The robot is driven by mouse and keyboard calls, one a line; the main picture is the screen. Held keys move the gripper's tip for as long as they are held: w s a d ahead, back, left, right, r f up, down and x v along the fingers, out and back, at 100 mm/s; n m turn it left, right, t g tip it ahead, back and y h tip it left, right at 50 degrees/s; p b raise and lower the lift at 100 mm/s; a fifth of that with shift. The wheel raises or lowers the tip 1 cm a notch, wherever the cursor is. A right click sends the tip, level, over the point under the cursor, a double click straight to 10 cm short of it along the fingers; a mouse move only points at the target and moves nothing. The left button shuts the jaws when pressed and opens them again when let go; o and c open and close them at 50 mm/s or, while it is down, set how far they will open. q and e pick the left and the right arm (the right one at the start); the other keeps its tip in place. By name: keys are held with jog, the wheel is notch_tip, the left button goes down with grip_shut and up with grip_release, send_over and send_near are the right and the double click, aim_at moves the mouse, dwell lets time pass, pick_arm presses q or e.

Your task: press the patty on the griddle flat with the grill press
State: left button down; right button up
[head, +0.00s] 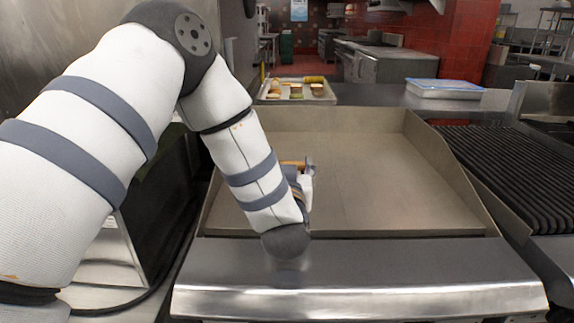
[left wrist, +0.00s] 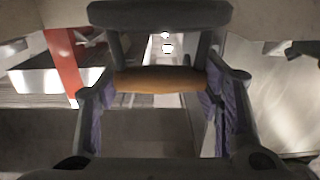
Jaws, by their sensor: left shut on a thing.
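My left arm reaches in from the left over the griddle (head: 380,185). Its gripper (head: 303,178) is mostly hidden behind my own wrist, low over the griddle's left half. In the left wrist view the gripper (left wrist: 160,100) has its two purple-padded fingers on either side of a brown wooden handle (left wrist: 160,79), and is shut on it. This looks like the grill press's handle; a bit of brown (head: 291,163) also shows beyond my wrist in the head view. A dark bar above the handle may be part of the press. The patty is not visible; my arm may hide it.
The griddle has raised side and back walls, and its visible surface is bare. A ribbed grill (head: 515,165) stands to its right. Behind are a tray (head: 272,95) with food and a blue-lidded container (head: 445,88). A steel ledge (head: 360,280) runs along the front.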

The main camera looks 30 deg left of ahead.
pick_arm(q)
jog(key=shift+r, duration=4.3)
jog(key=s+d+f+m+t+h, duration=0.1)
jog(key=s+d+f+m+h, duration=0.1)
jog(key=d, duration=0.5)
jog(key=s+d+f+m+t+h, duration=0.1)
jog(key=s+d+f+m+h, duration=0.2)
jog(key=s+d+h, duration=0.3)
jog(key=shift+d+m+t+h, duration=0.4)
jog(key=shift+d+m+h, duration=0.2)
jog(key=shift+d, duration=0.15)
jog(key=shift+a, duration=0.1)
